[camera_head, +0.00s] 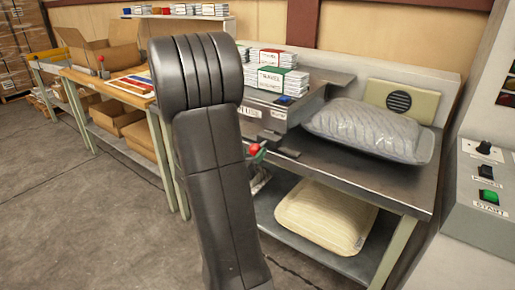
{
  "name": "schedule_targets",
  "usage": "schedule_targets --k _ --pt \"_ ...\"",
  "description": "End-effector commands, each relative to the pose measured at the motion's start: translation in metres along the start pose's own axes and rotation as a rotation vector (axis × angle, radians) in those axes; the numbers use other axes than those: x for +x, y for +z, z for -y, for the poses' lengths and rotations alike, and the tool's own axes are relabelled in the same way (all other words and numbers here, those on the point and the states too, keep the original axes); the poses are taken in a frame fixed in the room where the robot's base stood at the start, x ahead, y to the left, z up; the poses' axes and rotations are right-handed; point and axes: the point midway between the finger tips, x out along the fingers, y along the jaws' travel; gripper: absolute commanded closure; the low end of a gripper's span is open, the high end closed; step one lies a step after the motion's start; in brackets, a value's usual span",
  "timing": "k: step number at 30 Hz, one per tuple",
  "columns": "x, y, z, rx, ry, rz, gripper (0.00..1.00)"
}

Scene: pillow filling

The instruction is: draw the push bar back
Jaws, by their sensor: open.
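A red knob (254,149) with a green part beside it shows just right of my upright dark arm link, at the front of the steel bench. It may belong to the push bar; the bar itself is not clearly seen. Dark flat parts (288,153) lie beside the knob on the bench, below the grey filling machine (275,110). A plump grey pillow (368,130) lies on the bench right of the machine. My gripper cannot be made out; the large arm link covers the middle of the view and probably hides it.
A cream pillow (325,215) lies on the lower shelf of the steel bench (385,185). White packs (284,80) sit on the machine. A control panel with a green START button (489,197) stands at right. A wooden bench (110,85) with cardboard boxes is at left; the floor before it is clear.

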Motion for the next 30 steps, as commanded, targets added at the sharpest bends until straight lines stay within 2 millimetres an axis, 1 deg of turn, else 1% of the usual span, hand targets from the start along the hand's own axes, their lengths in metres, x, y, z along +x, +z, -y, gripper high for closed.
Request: schedule_targets --k 1,3,6,9,13,20,21,23,27,30 --pt "0.011 0.001 -0.001 0.001 0.004 0.000 0.42" --pt "0.023 0.001 -0.001 0.001 0.004 0.001 0.42" --pt "0.037 0.001 0.000 0.001 0.002 0.001 0.42" --pt "0.046 0.000 0.000 0.001 0.002 0.000 0.42" --pt "0.051 0.000 0.000 0.000 0.000 0.000 0.42" --pt "0.052 0.000 0.000 0.000 -0.001 0.000 0.42" --pt "0.051 0.000 0.000 0.000 -0.001 0.000 0.44" --pt "0.051 0.000 0.000 0.000 -0.001 0.000 0.56" --pt "0.051 0.000 0.000 0.000 -0.001 0.000 0.84" --pt "0.051 0.000 0.000 0.000 -0.001 0.000 1.00"
